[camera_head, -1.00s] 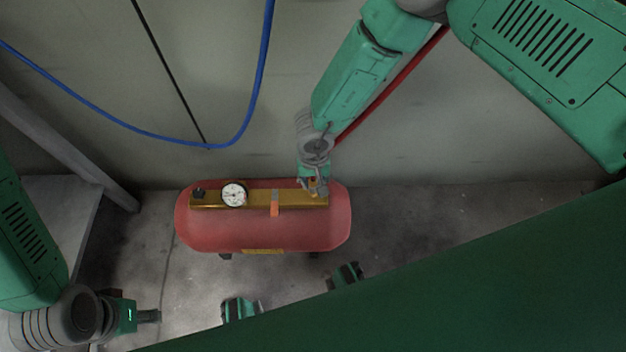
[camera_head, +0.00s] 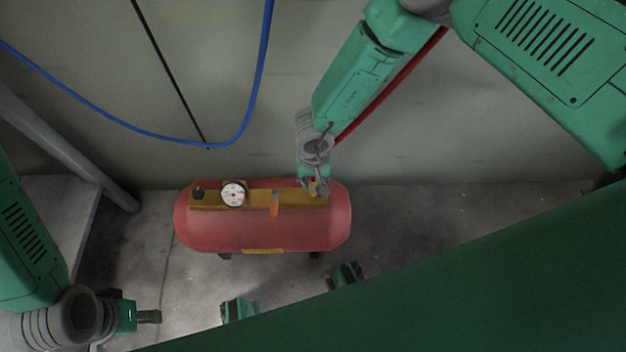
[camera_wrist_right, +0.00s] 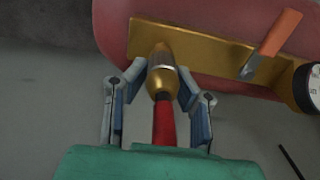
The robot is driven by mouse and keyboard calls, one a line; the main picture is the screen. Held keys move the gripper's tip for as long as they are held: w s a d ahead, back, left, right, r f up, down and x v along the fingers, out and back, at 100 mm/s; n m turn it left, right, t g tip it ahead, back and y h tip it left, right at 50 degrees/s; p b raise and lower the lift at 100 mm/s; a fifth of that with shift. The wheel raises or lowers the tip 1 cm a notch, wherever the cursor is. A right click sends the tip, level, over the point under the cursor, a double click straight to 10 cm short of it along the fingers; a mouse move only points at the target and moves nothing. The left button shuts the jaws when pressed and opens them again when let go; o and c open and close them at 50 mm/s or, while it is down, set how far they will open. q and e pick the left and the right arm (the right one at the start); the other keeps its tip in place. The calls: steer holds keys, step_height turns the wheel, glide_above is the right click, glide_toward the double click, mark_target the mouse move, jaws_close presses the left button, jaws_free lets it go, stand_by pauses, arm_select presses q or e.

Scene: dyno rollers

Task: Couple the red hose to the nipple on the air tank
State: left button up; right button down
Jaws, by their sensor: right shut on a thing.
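The red air tank (camera_head: 262,228) lies on the floor against the wall, with a brass manifold (camera_head: 255,198) along its top. A dial gauge (camera_head: 233,194) and an orange-handled valve (camera_head: 275,204) sit on the manifold. My right gripper (camera_head: 314,187) is at the manifold's right end. In the right wrist view my right gripper (camera_wrist_right: 162,90) is shut on the brass coupler (camera_wrist_right: 162,80) of the red hose (camera_wrist_right: 164,124). The coupler is in line with the manifold's end and meets it there; the nipple is hidden. My left gripper (camera_head: 150,317) is at lower left, away from the tank; its jaw state is unclear.
A blue hose (camera_head: 180,138) and a thin black cable (camera_head: 168,70) hang along the wall (camera_head: 480,130). The red hose (camera_head: 395,85) runs up behind my right arm. A grey post (camera_head: 65,150) stands at left. The floor right of the tank is clear.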

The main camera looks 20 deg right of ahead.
steer(key=shift+f+b, duration=0.55)
steer(key=shift+f, duration=0.05)
steer(key=c, duration=1.2)
jaws_free()
steer(key=shift+r, duration=0.1)
